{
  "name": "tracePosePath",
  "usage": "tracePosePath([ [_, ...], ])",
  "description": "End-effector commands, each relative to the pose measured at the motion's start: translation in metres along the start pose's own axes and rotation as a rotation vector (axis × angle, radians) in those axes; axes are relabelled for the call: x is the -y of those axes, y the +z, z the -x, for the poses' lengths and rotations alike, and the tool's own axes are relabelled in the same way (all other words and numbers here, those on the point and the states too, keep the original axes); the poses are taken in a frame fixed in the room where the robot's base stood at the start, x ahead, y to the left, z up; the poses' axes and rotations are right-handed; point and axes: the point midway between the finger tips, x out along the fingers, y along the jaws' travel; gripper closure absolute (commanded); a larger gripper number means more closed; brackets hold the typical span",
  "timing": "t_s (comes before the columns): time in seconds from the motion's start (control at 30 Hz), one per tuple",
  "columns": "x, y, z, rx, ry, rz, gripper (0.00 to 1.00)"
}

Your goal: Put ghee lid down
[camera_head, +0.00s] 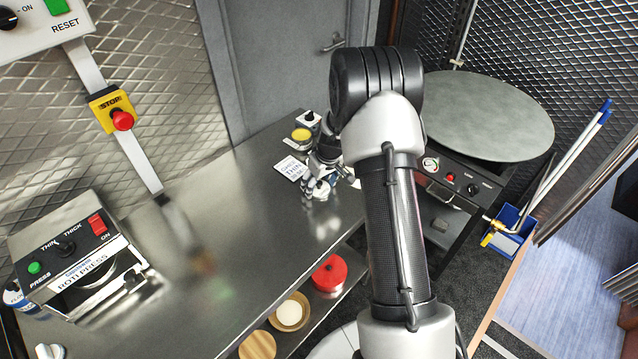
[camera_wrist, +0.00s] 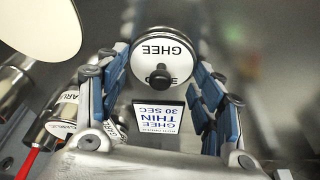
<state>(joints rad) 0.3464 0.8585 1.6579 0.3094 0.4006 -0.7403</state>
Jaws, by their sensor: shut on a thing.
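The ghee lid (camera_wrist: 160,44) is a round white disc with a black knob and the word GHEE. In the wrist view it sits between the blue-padded fingers of my gripper (camera_wrist: 162,88), which is shut on it. In the head view my gripper (camera_head: 319,188) is low over the far end of the steel counter (camera_head: 215,225). The lid cannot be made out clearly there. A small round container with yellow contents (camera_head: 301,135) stands behind my gripper; I cannot tell if it is the ghee pot.
A white GHEE THIN card (camera_head: 291,169) lies left of my gripper and shows in the wrist view (camera_wrist: 158,117). Labelled jars (camera_wrist: 62,118) stand close at left there. The roti press (camera_head: 85,262) is at the near left; the counter's middle is clear.

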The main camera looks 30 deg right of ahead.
Motion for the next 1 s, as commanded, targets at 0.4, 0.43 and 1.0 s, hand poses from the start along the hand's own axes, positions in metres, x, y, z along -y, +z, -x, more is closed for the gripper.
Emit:
tracePosePath([
  [0.4, -0.0003, -0.0002, -0.0017, -0.002, 0.001, 0.000, 0.35],
  [0.43, -0.0003, -0.0002, -0.0015, -0.002, 0.001, 0.000, 0.33],
  [1.0, -0.0002, -0.0006, -0.0001, -0.002, 0.001, 0.000, 0.19],
])
